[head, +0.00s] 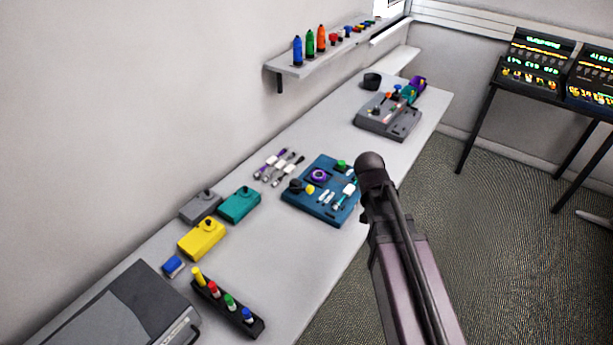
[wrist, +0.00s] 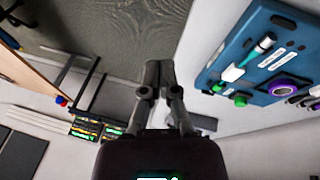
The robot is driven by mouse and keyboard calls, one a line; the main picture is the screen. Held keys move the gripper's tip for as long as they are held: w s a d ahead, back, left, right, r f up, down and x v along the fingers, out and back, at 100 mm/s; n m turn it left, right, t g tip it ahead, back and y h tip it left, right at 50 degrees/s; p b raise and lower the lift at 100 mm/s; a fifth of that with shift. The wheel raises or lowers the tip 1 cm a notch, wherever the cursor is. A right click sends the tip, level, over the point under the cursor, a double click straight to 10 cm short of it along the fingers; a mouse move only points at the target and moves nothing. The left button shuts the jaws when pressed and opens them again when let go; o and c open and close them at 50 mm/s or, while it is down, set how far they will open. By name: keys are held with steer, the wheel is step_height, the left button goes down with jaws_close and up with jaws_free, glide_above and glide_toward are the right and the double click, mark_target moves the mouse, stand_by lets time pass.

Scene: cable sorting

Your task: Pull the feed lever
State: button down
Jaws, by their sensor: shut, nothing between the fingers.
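My gripper (wrist: 159,68) is shut and empty in the wrist view, its fingertips together over the carpet area. A blue board (wrist: 232,62) stands to its right, apart from the fingers. A rod with a green base, white middle and teal tip (wrist: 248,57) lies across the board's face; I cannot tell whether it is the feed lever. In the head view the same blue board (head: 296,205) lies on the bench, and my arm covers its right side. A grey board (head: 372,125) with several coloured parts lies farther along the bench. No part is clearly readable as the feed lever.
Teal (head: 240,205), yellow (head: 202,242) and grey (head: 200,207) boxes stand on the bench's near half. A black rack (head: 222,302) holds coloured pegs. A wall shelf (head: 300,70) holds bottles. Lit consoles (head: 535,62) stand at right. Carpet (head: 500,230) is open beside the bench.

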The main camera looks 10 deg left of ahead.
steer(key=a+r+m+t, duration=0.1)
steer(key=a+r+t, duration=0.1)
steer(key=a, duration=1.2)
steer(key=a+r+t+h+p, duration=0.1)
steer(key=a+r+t, duration=0.2)
steer(key=a, duration=1)
steer(key=shift+w+a+r+m+t, duration=0.35)
steer(key=shift+w+r+m, duration=0.1)
steer(key=shift+r, duration=0.5)
steer(key=shift+w+f, duration=0.1)
steer(key=b, duration=0.7)
glide_above(301, 189)
steer(key=s+d, duration=0.2)
step_height(301, 189, down, 8)
steer(key=r, duration=0.1)
steer(key=shift+w+d+f+b, duration=0.1)
steer(key=shift+d+f+b, duration=0.05)
steer(key=shift+f+b, duration=1.55)
steer(key=shift+f, duration=0.1)
steer(key=shift+f, duration=0.1)
